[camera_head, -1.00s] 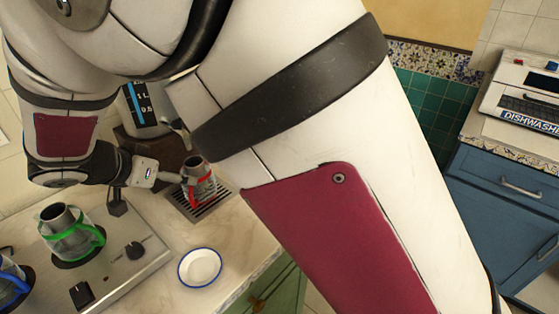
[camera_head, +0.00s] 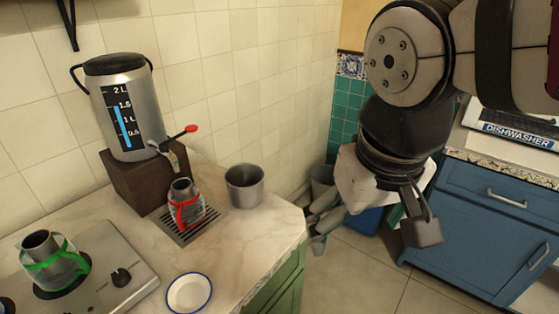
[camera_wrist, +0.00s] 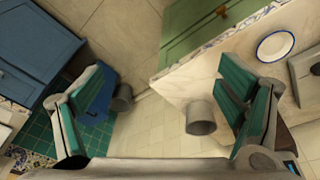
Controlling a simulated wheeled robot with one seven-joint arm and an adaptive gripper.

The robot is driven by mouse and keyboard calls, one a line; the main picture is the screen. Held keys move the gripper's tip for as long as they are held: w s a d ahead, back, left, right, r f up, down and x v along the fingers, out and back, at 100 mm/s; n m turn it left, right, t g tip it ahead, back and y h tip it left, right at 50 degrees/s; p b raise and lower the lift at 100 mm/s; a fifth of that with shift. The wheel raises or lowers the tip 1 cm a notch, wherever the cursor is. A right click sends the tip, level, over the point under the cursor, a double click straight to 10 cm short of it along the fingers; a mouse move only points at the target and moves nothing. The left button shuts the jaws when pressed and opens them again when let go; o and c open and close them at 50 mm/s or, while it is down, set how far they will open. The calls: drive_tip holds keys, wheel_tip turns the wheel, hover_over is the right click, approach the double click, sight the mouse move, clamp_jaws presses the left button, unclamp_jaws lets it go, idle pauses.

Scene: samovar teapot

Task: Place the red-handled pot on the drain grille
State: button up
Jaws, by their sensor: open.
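The red-handled pot (camera_head: 184,206), a small steel-necked glass pot with red bands, stands upright on the drain grille (camera_head: 200,226) under the samovar's tap in the head view. My gripper (camera_head: 366,222) is open and empty, well to the right of the pot and past the counter's edge. In the wrist view my gripper's two green-padded fingers (camera_wrist: 160,120) are spread wide with nothing held between them. The red-handled pot is not seen in the wrist view; the right finger hides part of the counter there.
The samovar (camera_head: 125,105) stands on a dark wooden block (camera_head: 150,182). A grey metal cup (camera_head: 245,187) is beside the grille. A green-handled pot (camera_head: 55,264) sits on the hotplate (camera_head: 120,250). A white dish (camera_head: 189,293) lies near the front edge. Blue cabinets (camera_head: 490,230) are right.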

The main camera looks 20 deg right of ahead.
drive_tip(key=s, duration=0.2)
drive_tip(key=s+f+n, duration=0.1)
drive_tip(key=shift+s+a+y, duration=0.2)
drive_tip(key=shift+s+y, duration=0.15)
drive_tip(key=shift+y, duration=0.05)
wheel_tip(320, 180, up, 6)
drive_tip(key=t+p, duration=0.1)
drive_tip(key=p, duration=0.4)
drive_tip(key=shift+r+t, duration=0.15)
drive_tip(key=shift+t, duration=0.25)
drive_tip(key=shift+w, duration=0.1)
